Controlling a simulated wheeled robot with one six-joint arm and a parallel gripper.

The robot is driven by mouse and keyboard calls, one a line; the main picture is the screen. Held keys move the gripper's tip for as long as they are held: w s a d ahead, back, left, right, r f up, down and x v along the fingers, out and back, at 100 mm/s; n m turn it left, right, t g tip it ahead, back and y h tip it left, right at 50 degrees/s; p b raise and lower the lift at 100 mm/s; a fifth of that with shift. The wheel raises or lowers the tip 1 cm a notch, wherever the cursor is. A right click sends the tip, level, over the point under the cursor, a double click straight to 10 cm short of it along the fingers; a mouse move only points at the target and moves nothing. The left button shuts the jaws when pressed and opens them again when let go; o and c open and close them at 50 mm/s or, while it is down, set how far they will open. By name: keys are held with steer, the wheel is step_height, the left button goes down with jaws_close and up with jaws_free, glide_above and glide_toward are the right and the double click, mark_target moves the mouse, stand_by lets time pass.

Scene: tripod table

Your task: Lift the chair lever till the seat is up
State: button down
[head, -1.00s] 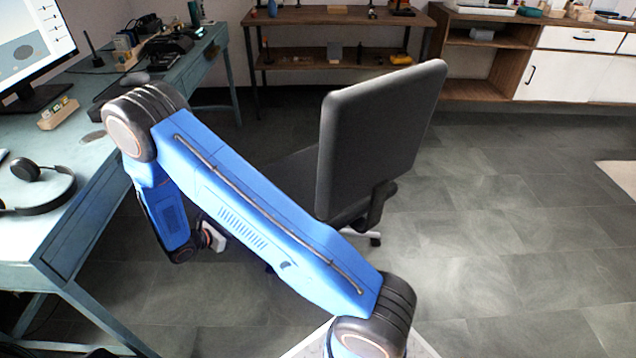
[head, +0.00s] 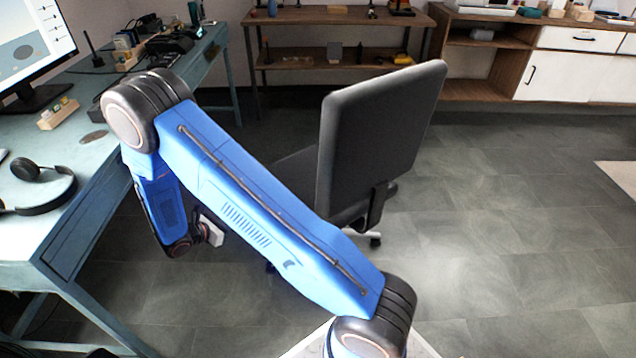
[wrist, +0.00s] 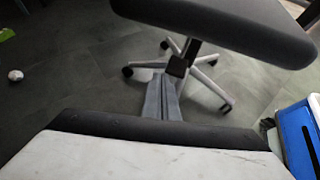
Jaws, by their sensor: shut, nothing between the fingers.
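The dark grey office chair stands mid-floor in the head view, its backrest (head: 380,140) towards me and its seat (head: 295,175) partly behind my blue arm. In the wrist view the seat (wrist: 235,25) hangs above, over a white base (wrist: 205,82) with black casters. My gripper (wrist: 167,80) is shut and empty, its grey fingers pointing under the seat. A small dark piece (wrist: 178,67) shows just beyond the fingertips; I cannot tell whether it is the lever or part of the column, or whether the fingers touch it. The fingers are hidden in the head view.
A blue-green desk (head: 50,215) with headphones (head: 40,185) stands at the left, close to my arm. A wooden shelf (head: 335,60) and white cabinets (head: 570,75) line the back. The floor right of the chair is clear.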

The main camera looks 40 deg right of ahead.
step_height(320, 180, up, 12)
steer(key=shift+f, duration=0.15)
stand_by(3.0)
stand_by(1.0)
steer(key=w+a+f, duration=0.1)
steer(key=a+f, duration=0.1)
steer(key=a, duration=0.7)
steer(key=shift+w+a+f, duration=0.3)
steer(key=shift+a+f, duration=0.05)
stand_by(1.2)
steer(key=shift+a, duration=0.15)
stand_by(0.3)
steer(key=shift+a, duration=0.1)
